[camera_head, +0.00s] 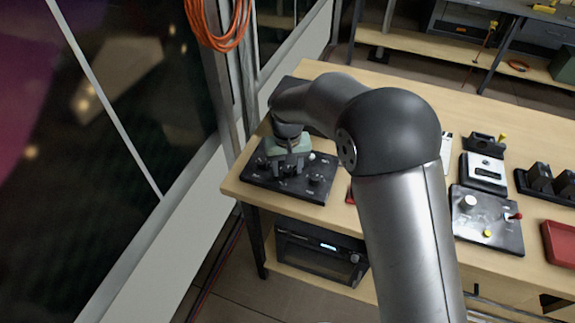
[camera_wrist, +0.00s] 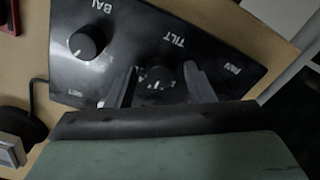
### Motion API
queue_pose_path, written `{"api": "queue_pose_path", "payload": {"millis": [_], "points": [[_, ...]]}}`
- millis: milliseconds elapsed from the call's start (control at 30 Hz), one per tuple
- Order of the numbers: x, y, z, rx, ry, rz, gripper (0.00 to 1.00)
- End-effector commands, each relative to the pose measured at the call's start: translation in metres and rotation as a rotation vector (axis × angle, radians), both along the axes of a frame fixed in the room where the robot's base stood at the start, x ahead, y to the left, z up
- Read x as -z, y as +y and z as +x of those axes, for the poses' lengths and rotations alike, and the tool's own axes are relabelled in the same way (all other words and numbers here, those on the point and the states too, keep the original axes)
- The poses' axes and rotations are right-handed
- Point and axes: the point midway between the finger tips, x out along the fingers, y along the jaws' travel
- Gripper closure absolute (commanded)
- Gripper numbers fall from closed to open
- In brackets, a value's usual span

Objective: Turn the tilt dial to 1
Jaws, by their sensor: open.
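The tilt dial (camera_wrist: 158,77) is a black round knob with a pale mark, under an upside-down "TILT" label (camera_wrist: 174,41) in the wrist view. It sits on a black control panel (camera_wrist: 135,32), which lies at the table's left front corner in the head view (camera_head: 308,193). My gripper (camera_wrist: 161,72) is open, with one finger on each side of the tilt dial. I cannot tell whether the fingers touch it. The dial's lower part is close to the gripper body, and its number markings are not readable. In the head view my gripper (camera_head: 290,165) is over the panel.
Another black dial (camera_wrist: 87,42) stands on the panel by the "BAL" label. A "PAN" label is at the other end. A second panel (camera_head: 487,232) with knobs and a red tray (camera_head: 560,243) lie farther right on the table. A window wall borders the left.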

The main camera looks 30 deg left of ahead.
Motion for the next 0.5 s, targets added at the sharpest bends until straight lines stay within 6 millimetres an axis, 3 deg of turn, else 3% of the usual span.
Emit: {"api": "queue_pose_path", "payload": {"millis": [67, 200, 500], "points": [[-0.0001, 0.0000, 0.0000, 0.000, 0.000, 0.000, 0.57], [-0.0003, 0.0001, 0.0001, 0.000, 0.000, 0.000, 0.96], [-0.0002, 0.0001, 0.0002, -0.018, 0.001, 0.001, 0.97]]}}
